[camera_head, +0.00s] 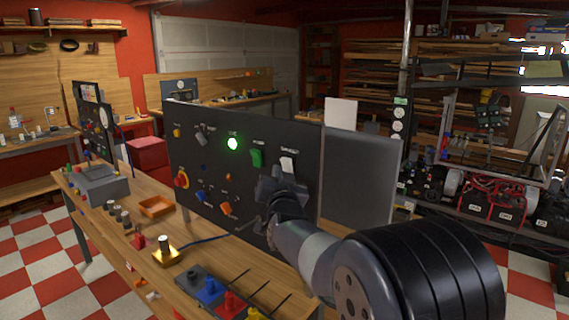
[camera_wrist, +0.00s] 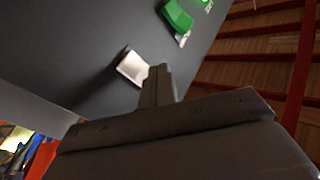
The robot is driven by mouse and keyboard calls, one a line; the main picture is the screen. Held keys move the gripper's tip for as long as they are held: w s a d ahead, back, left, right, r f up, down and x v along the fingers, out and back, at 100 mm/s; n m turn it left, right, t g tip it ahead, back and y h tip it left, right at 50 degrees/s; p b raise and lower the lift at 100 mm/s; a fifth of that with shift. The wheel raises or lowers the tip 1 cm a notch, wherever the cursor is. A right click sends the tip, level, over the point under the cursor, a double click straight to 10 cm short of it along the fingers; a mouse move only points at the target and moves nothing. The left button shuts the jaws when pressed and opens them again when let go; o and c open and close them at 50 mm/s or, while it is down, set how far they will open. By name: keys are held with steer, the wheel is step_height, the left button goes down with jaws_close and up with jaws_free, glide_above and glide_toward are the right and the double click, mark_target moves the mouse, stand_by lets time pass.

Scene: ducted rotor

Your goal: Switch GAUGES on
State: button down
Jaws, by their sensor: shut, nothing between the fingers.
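The dark upright control panel (camera_head: 215,165) stands on the wooden bench and carries several switches, knobs and lamps. Its labels are too small to read surely, so I cannot tell by text which switch is GAUGES. A white rocker switch (camera_head: 287,164) sits at the panel's upper right under a small label; it also shows in the wrist view (camera_wrist: 132,68). My gripper (camera_head: 272,187) is shut and empty, just below the white switch in the head view. In the wrist view its fingertips (camera_wrist: 159,72) are beside the switch; I cannot tell if they touch it.
A green switch (camera_head: 256,158) is left of the white one, also in the wrist view (camera_wrist: 177,17). A lit green lamp (camera_head: 232,143) is further left. A red-yellow knob (camera_head: 181,179) and orange parts are lower left. An orange tray (camera_head: 157,206) lies on the bench.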

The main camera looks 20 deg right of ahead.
stand_by(0.8)
steer(key=shift+w+d+r+b, duration=0.2)
steer(key=shift+d+b, duration=0.1)
steer(key=shift+w+d+r, duration=0.2)
steer(key=shift+w+d, duration=0.1)
steer(key=shift+d, duration=0.05)
stand_by(0.7)
stand_by(0.3)
steer(key=shift+s+a+f+b, duration=0.4)
steer(key=shift+s+a+b, duration=0.15)
steer(key=shift+a, duration=0.15)
steer(key=s+a, duration=0.1)
steer(key=a+f, duration=0.1)
steer(key=s+a+f+b, duration=0.1)
steer(key=shift+s+a, duration=0.3)
stand_by(0.4)
